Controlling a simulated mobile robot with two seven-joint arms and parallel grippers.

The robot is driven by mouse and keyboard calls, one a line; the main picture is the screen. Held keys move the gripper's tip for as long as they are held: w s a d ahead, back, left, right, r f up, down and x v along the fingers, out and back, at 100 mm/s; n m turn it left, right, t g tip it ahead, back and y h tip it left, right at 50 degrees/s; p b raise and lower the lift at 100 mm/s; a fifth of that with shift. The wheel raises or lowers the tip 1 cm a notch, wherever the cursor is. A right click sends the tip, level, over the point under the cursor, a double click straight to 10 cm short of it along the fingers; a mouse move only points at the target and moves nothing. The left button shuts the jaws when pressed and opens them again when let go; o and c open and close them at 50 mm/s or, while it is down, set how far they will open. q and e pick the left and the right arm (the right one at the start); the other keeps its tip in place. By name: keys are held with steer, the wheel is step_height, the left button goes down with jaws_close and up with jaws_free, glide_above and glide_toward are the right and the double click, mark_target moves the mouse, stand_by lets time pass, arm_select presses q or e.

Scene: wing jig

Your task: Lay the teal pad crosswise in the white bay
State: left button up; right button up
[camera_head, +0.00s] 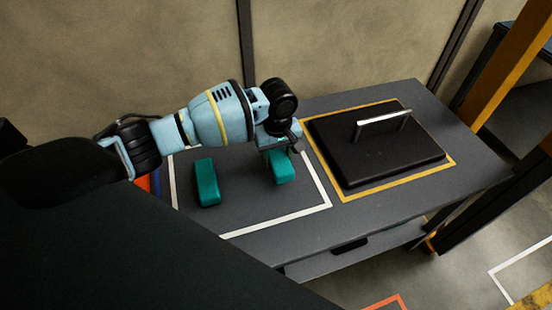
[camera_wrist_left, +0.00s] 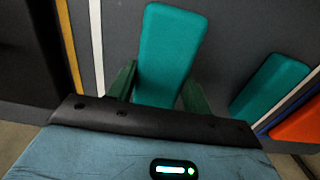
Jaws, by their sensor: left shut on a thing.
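Two teal pads lie within the white bay (camera_head: 273,222), a white outline on the dark table. One teal pad (camera_head: 207,182) is at the bay's left, clear of the gripper; it also shows at the right of the left wrist view (camera_wrist_left: 270,85). My left gripper (camera_head: 281,151) points down at the bay's right part, shut on the other teal pad (camera_head: 282,168). In the left wrist view this held pad (camera_wrist_left: 170,50) sits between the two green fingers (camera_wrist_left: 160,92). I cannot tell whether it touches the table. My right gripper is not in view.
Right of the white bay, a black plate (camera_head: 365,150) with a raised metal handle (camera_head: 384,119) lies inside a yellow outline (camera_head: 400,183). Orange and blue items (camera_head: 147,184) show at the table's left, partly behind my arm. A wall stands behind the table.

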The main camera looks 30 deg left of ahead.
mark_target(275, 151)
arm_select(q)
steer(key=shift+w+a, duration=0.2)
steer(key=shift+a, duration=0.05)
steer(key=f, duration=0.2)
steer(key=shift+w+a+f+b, duration=0.25)
steer(key=shift+a+f+b, duration=0.1)
steer(key=shift+f, duration=0.4)
steer(key=shift+f, duration=0.2)
steer(key=o, duration=1)
steer(key=shift+c, duration=0.2)
steer(key=shift+r, duration=0.15)
